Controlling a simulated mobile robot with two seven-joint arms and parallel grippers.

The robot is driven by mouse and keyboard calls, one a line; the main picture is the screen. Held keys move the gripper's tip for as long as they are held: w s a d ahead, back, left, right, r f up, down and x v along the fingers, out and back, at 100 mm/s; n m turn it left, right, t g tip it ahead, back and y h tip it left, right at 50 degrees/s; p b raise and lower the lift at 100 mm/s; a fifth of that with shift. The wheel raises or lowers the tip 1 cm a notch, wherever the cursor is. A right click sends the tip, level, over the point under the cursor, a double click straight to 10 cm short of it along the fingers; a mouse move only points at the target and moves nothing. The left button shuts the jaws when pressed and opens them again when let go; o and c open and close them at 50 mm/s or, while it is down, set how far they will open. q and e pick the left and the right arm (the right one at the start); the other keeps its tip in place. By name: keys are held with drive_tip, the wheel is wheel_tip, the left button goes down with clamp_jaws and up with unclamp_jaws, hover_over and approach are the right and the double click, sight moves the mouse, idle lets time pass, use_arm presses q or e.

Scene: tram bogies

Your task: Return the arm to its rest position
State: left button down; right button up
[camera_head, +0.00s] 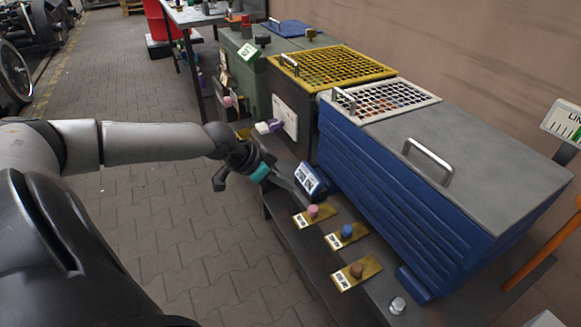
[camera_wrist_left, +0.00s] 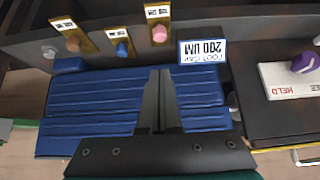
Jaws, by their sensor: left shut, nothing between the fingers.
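My left arm reaches in from the left in the head view. My left gripper (camera_head: 289,190) is at the front of the blue ribbed cabinet (camera_head: 385,190), beside a small white-and-blue label sign. In the left wrist view the gripper (camera_wrist_left: 161,75) is shut, its two dark fingers together with nothing between them. Behind the fingers lies the blue ribbed cabinet front (camera_wrist_left: 90,105). My right gripper is not in view.
A ledge holds brass plates with a pink knob (camera_head: 313,211), a blue knob (camera_head: 347,230) and a brown knob (camera_head: 356,270). A bolt (camera_head: 397,305) lies nearby. A yellow grated box (camera_head: 330,66) stands behind. The paved floor (camera_head: 150,215) at left is free.

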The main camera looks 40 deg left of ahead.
use_arm(q)
drive_tip(key=a+f+n+y, duration=0.2)
drive_tip(key=a+f, duration=0.3)
drive_tip(key=f, duration=0.6)
drive_tip(key=s+f+n+y+p, duration=0.1)
drive_tip(key=s+f, duration=0.3)
drive_tip(key=f, duration=0.2)
drive_tip(key=s+f+y, duration=0.1)
drive_tip(key=s+f, duration=0.3)
drive_tip(key=f, duration=0.2)
drive_tip(key=s+d+f+g, duration=0.1)
drive_tip(key=s+d+f, duration=0.4)
drive_tip(key=s, duration=0.3)
drive_tip(key=s+d+f+g+p, duration=0.1)
drive_tip(key=s+d+f+g, duration=0.1)
drive_tip(key=s+d+f, duration=0.4)
drive_tip(key=s+d+f+g, duration=0.1)
drive_tip(key=s+d+f, duration=0.4)
drive_tip(key=s, duration=0.5)
drive_tip(key=shift+d+f+m+g, duration=0.3)
drive_tip(key=shift+d+m+g, duration=0.1)
drive_tip(key=shift+d, duration=0.55)
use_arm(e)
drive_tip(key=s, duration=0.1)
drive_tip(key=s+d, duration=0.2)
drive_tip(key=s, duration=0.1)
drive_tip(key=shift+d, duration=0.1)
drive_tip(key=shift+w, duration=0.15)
